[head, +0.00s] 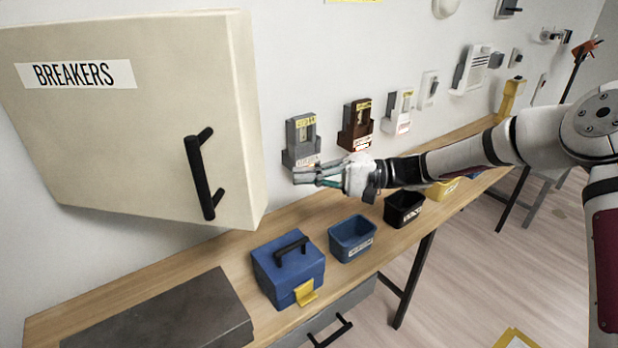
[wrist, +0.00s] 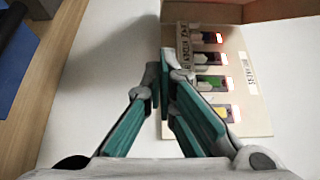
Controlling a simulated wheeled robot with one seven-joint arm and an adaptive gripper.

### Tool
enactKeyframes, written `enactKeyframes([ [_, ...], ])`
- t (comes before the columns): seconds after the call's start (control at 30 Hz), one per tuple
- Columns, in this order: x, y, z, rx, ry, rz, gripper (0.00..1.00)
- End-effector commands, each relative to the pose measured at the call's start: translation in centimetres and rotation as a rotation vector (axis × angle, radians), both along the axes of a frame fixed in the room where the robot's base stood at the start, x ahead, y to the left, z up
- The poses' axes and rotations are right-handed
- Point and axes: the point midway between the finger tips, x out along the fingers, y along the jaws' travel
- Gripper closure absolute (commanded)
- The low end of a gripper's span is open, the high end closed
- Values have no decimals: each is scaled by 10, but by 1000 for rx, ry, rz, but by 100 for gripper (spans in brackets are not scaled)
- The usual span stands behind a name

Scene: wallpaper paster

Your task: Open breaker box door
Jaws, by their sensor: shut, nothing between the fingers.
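The cream breaker box door (head: 130,130) fills the left of the head view, with a "BREAKERS" label and a black bar handle (head: 204,178) near its right edge. It appears to stand out from the wall, partly open. The wrist view shows a beige breaker panel (wrist: 250,100) with several switches and red lights, and a brown surface (wrist: 275,10) beside it, probably the door's inner side. My gripper (head: 296,175) is shut and empty, to the right of the door and apart from the handle. Its fingers (wrist: 163,70) also show in the wrist view, partly covering the panel.
A wooden bench (head: 190,275) runs below, carrying a blue toolbox (head: 290,270), a blue bin (head: 352,238), a black bin (head: 404,209) and a dark grey case (head: 170,315). A grey wall device (head: 302,142) and a brown one (head: 357,125) are close behind my gripper.

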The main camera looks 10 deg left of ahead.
Motion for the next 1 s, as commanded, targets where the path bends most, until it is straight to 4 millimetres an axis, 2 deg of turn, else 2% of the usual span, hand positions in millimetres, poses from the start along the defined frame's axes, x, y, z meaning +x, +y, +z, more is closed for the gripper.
enactKeyframes([
  [0.03, -5, 11, 1, 0, 1, 4, 100],
  [0.33, -24, 66, 1, -1, 1, 4, 100],
  [0.5, -49, 61, 2, -3, 2, 0, 100],
  [0.6, -57, 60, 1, -2, 0, 0, 100],
  [1.0, -61, 60, -1, -2, -1, -1, 100],
])
